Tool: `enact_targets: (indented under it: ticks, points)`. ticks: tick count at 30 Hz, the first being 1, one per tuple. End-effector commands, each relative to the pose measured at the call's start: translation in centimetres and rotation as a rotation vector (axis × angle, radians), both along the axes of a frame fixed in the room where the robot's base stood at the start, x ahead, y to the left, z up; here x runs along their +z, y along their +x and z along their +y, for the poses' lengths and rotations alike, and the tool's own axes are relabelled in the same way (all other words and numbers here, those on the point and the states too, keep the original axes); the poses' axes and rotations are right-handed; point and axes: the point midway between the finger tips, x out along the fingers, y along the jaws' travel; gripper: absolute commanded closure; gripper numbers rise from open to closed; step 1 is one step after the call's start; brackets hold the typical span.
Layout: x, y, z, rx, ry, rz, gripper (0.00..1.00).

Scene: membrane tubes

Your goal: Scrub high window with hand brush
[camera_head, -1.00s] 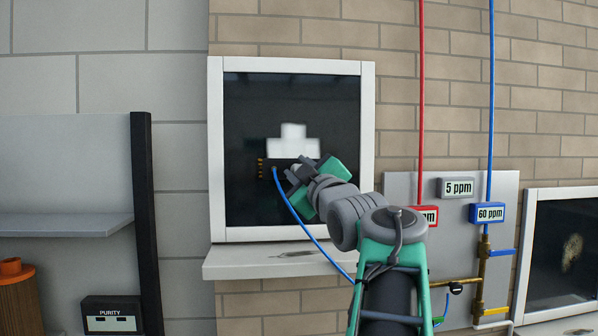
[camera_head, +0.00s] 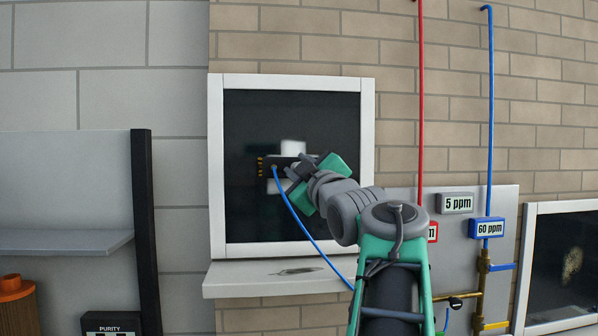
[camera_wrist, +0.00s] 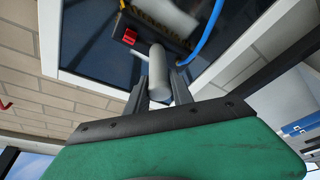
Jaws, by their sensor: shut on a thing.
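The high window (camera_head: 240,125) has dark glass in a white frame, left of centre in the head view. A blurry white patch (camera_head: 293,147) shows on its glass, partly covered by the brush. The hand brush (camera_head: 265,167) is a dark block with orange-brown marks at its left end and a blue hose attached. In the wrist view its grey cylindrical handle (camera_wrist: 156,72) sits between the fingers. My gripper (camera_head: 296,170) is shut on the brush in front of the glass. I cannot tell whether the bristles touch the glass.
A grey sill (camera_head: 240,276) with a dark smudge juts out below the window. To the right are a panel (camera_head: 505,205), a red pipe (camera_head: 421,100) and a blue pipe (camera_head: 490,100). A lower window (camera_head: 545,275) has a yellowish stain. A shelf (camera_head: 60,242) stands left.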

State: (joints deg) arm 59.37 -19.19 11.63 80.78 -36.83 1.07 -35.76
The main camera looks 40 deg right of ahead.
Motion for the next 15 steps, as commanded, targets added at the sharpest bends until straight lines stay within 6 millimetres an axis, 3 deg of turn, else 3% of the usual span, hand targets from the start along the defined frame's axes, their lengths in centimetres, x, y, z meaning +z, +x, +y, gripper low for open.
enact_targets:
  ticks: [1,3,15]
  points:
    - [1.05,-0.11,0.14,-0.001,-0.007,-0.006,1.00]
    - [1.32,-0.10,0.13,-0.001,-0.007,-0.006,1.00]
    - [1.68,-0.08,0.11,0.000,-0.007,-0.006,1.00]
